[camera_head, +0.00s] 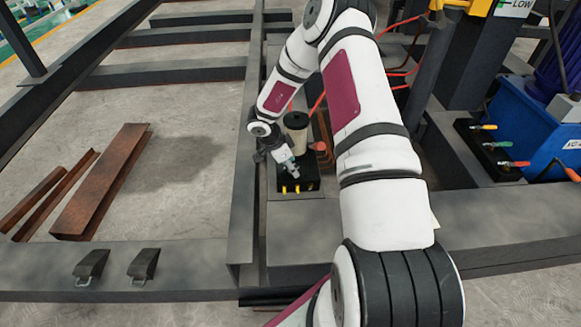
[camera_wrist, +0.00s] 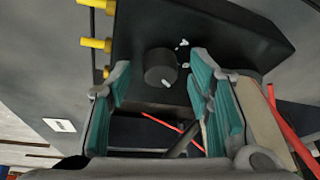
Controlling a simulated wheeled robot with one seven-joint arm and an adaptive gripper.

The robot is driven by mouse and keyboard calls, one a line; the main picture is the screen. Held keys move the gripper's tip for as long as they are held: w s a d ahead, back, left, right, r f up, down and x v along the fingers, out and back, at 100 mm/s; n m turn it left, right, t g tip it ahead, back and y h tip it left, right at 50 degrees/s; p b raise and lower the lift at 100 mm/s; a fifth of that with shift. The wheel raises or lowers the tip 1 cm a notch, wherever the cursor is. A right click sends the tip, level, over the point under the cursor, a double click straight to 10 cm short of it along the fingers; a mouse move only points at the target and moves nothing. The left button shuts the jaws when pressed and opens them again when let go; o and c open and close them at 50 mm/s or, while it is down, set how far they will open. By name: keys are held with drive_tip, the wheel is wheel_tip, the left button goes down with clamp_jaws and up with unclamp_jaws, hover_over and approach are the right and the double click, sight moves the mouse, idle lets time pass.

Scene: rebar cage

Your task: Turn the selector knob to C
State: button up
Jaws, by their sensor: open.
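The selector knob (camera_wrist: 161,66) is a short black cylinder on a black box (camera_wrist: 225,28) in the wrist view. A small white mark shows at the knob's lower edge, and small white marks on the box sit at its upper right, too small to read. My gripper (camera_wrist: 158,70) is open, its teal-padded fingers to the left and right of the knob. I cannot tell whether either finger touches it. In the head view my gripper (camera_head: 291,170) is over the black box (camera_head: 312,183), and the knob is hidden there.
Yellow fittings (camera_wrist: 95,44) stick out of the box's left side. Red hoses (camera_wrist: 285,125) run close by on the right. A beige cylinder with a dark top (camera_head: 296,130) stands behind the gripper. A steel beam (camera_head: 243,190) runs along its left.

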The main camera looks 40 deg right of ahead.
clamp_jaws()
drive_tip(key=shift+p, duration=0.4)
drive_tip(key=shift+r+m+p, duration=0.15)
drive_tip(key=shift+m+p, duration=0.25)
drive_tip(key=shift+p, duration=0.1)
drive_tip(key=m+p, duration=0.1)
drive_tip(key=p, duration=0.2)
drive_tip(key=shift+w+g, duration=0.1)
drive_tip(key=shift+g, duration=0.3)
drive_tip(key=shift+m+g+y+p, duration=0.35)
drive_tip(key=shift+m+p, duration=0.6)
drive_tip(key=shift+m, duration=0.45)
drive_tip(key=shift+f, duration=0.2)
